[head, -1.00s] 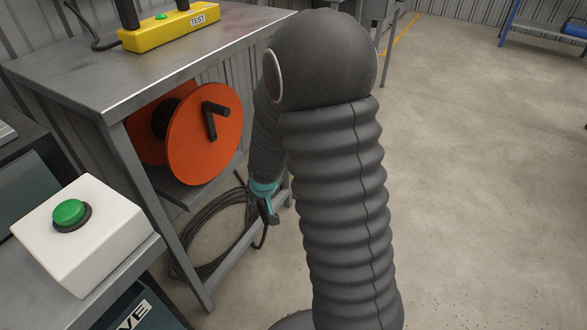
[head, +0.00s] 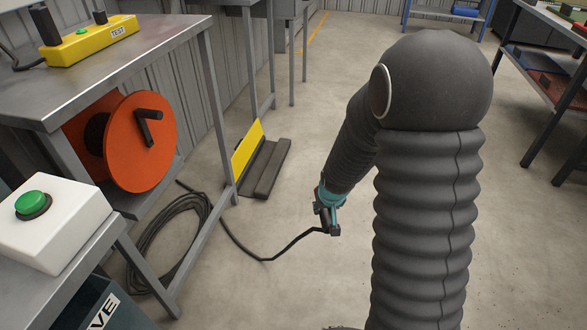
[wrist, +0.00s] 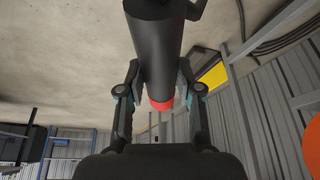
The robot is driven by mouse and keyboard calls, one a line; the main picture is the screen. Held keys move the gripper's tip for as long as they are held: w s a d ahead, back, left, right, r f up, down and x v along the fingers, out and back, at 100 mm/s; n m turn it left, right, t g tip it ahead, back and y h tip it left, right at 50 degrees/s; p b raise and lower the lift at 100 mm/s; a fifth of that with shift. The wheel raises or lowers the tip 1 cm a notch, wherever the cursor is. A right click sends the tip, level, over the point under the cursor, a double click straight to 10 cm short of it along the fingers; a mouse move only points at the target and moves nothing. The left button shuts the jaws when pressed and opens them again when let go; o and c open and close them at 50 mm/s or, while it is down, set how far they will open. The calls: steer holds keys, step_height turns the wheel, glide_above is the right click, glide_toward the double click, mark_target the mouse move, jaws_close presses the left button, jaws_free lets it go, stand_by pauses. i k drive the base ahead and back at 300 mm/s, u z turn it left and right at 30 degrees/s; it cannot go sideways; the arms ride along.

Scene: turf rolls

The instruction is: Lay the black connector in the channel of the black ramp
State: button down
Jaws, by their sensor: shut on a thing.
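My gripper (head: 328,208) hangs above the floor near the middle of the head view. In the wrist view my gripper (wrist: 160,90) is shut on a black cylindrical connector (wrist: 153,45) with a red band at one end. In the head view the connector (head: 326,218) is small and partly hidden by the gripper. A black cable (head: 280,252) runs from it to the left along the floor. The black ramp (head: 267,168) lies on the floor to the left of and beyond my gripper, with a yellow side plate. Its channel is hard to make out.
The cable lies coiled (head: 160,240) under a metal table (head: 150,62). An orange reel (head: 140,142) sits beneath the tabletop, and a yellow test box (head: 90,40) on top. A white box with a green button (head: 48,225) is at left. Floor between gripper and ramp looks clear.

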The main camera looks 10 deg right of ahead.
mark_target(262, 166)
steer(key=z, duration=0.6)
steer(key=i, duration=0.95)
steer(key=z, duration=0.45)
steer(key=i, duration=1.35)
steer(key=u, duration=1.25)
steer(key=i, duration=0.9)
steer(key=u, duration=1)
